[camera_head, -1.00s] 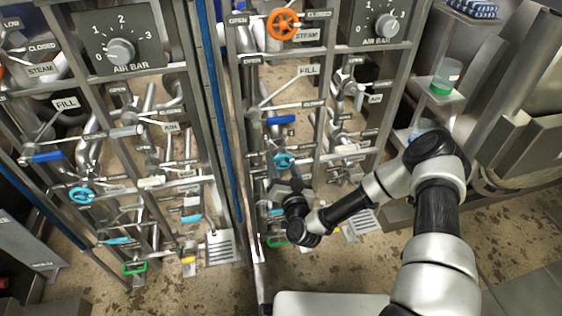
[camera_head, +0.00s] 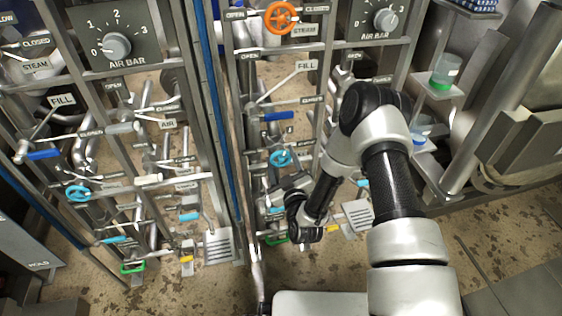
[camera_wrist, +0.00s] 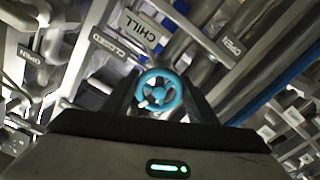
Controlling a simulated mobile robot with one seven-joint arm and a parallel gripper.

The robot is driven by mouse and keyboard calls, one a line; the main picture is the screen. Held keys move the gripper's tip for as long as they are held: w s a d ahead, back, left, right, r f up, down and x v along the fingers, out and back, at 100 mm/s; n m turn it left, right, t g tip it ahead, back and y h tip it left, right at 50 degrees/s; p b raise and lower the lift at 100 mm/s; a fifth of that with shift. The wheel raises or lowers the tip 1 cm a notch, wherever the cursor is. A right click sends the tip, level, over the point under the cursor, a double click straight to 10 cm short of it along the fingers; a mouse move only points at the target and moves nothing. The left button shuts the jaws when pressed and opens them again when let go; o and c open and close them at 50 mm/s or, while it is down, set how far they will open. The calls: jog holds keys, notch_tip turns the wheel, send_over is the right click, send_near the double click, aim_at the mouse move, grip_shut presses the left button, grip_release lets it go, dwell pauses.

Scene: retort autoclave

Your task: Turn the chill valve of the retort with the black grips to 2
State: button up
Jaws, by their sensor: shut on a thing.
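The chill valve's light-blue handwheel (camera_wrist: 157,91) sits between the two dark fingers of my gripper (camera_wrist: 160,98) in the wrist view, and the fingers are shut on it. A CHILL label (camera_wrist: 138,34) stands above the wheel, with a CLOSED label (camera_wrist: 108,47) to the left and an OPEN label (camera_wrist: 232,48) to the right. In the head view the light-blue wheel (camera_head: 281,158) is on the right-hand panel, and my gripper (camera_head: 290,182) reaches up to it from below. I see no number scale by this wheel, and no black grips that I can make out.
The left panel has a similar light-blue wheel (camera_head: 78,194) and an AIR BAR dial (camera_head: 116,45). On the right panel, an orange STEAM wheel (camera_head: 281,17), a FILL lever with blue grip (camera_head: 277,116) and another dial (camera_head: 385,20) are above. Pipes and levers crowd the wheel.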

jog(key=n+b, duration=0.2)
jog(key=n, duration=0.2)
jog(key=shift+d+f+n, duration=0.1)
jog(key=shift+n, duration=0.2)
jog(key=n+b, duration=0.2)
jog(key=n, duration=0.2)
jog(key=shift+d+n+b, duration=0.15)
jog(key=shift+n+b, duration=0.15)
jog(key=shift+r, duration=0.2)
jog(key=o, duration=1.1)
jog(key=shift+v, duration=8.7)
